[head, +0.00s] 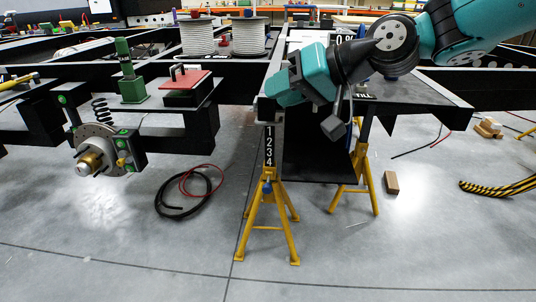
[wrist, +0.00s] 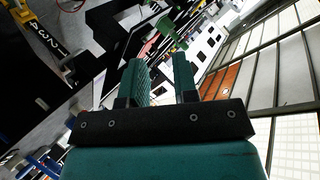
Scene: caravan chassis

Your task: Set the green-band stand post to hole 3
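A yellow stand (head: 267,225) stands on the floor in the head view. It has a black post (head: 269,145) numbered 1 to 4, with a small blue piece (head: 267,186) below the numbers. The numbered plate also shows at upper left in the wrist view (wrist: 46,42). A second yellow stand (head: 364,180) stands behind to the right, its post partly hidden under the chassis. I cannot make out a green band on either post. My teal gripper (head: 281,92) is above the numbered post, close to the frame corner. In the wrist view its fingers (wrist: 165,80) are apart and empty.
The black chassis frame (head: 240,68) spans the scene. At left are a green post (head: 124,65), a red-topped block (head: 186,82) and a wheel hub (head: 95,155). A cable coil (head: 185,200) and a brown block (head: 391,182) lie on the floor. The front floor is clear.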

